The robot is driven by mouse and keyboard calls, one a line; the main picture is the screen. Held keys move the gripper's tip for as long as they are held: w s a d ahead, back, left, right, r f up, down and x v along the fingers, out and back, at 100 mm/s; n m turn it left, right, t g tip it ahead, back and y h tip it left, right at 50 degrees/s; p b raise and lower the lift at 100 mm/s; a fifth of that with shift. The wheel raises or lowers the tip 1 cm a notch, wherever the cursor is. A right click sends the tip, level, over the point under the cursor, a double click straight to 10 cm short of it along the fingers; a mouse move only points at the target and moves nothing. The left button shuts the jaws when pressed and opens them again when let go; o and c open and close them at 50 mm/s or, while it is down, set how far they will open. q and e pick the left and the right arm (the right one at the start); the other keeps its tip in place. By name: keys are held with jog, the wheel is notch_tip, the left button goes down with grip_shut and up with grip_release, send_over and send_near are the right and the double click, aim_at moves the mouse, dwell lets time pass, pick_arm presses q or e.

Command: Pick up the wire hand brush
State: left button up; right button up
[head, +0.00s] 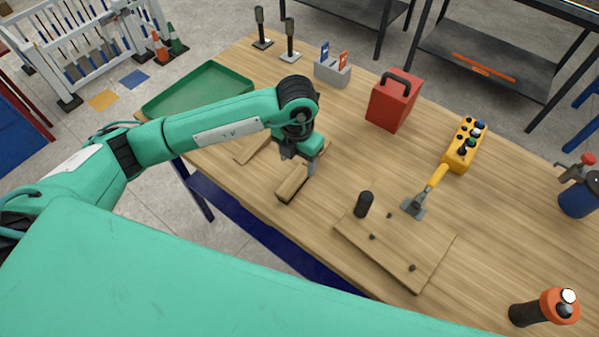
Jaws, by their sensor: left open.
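The wire hand brush (291,186) appears to be the long wooden block lying on the workbench below my left gripper, near the bench's front edge. Its bristles cannot be made out. My left gripper (297,164) points down over the far end of this block, with its fingers apart. The gripper and wrist hide that end, and I cannot tell whether the fingers touch it. My right gripper is not in view.
A green tray (200,91) lies left on the workbench (340,180). A red box (392,103) stands behind.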

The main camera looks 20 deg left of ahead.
aim_at(300, 173)
pick_arm(q)
jog(key=shift+f, duration=0.95)
jog(key=shift+w+d+f+p, duration=0.1)
jog(key=shift+f+p, duration=0.4)
jog(key=shift+p, duration=0.05)
notch_tip(300, 173, down, 4)
jog(key=shift+w+d+r+p, duration=0.1)
jog(key=shift+w+r+p, duration=0.1)
jog(key=shift+p, duration=0.6)
jog(key=shift+f, duration=0.45)
jog(key=c, duration=1.1)
